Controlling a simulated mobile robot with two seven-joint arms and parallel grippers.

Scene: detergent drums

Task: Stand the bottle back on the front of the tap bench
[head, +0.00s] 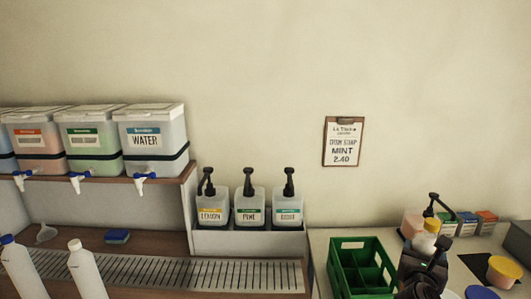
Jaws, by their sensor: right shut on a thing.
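My right gripper (425,268) is dark and in the lower right of the head view, over the right-hand counter beside the green crate. It is shut on a white thing (424,243), seemingly a bottle, whose top shows above the jaws; the gripper hides most of it. The tap bench (160,243) at the lower left is brown, with a slatted metal grille (200,272) along its front. Two white bottles stand there at the lower left, one with a blue cap (22,270) and one with a pale top (84,272). My left gripper is out of view.
Drums with blue taps, one labelled WATER (150,138), sit on a shelf above the bench. Pump bottles (249,207) stand in a grey holder. A green crate (343,288) is left of my right gripper. The grille's right part is clear.

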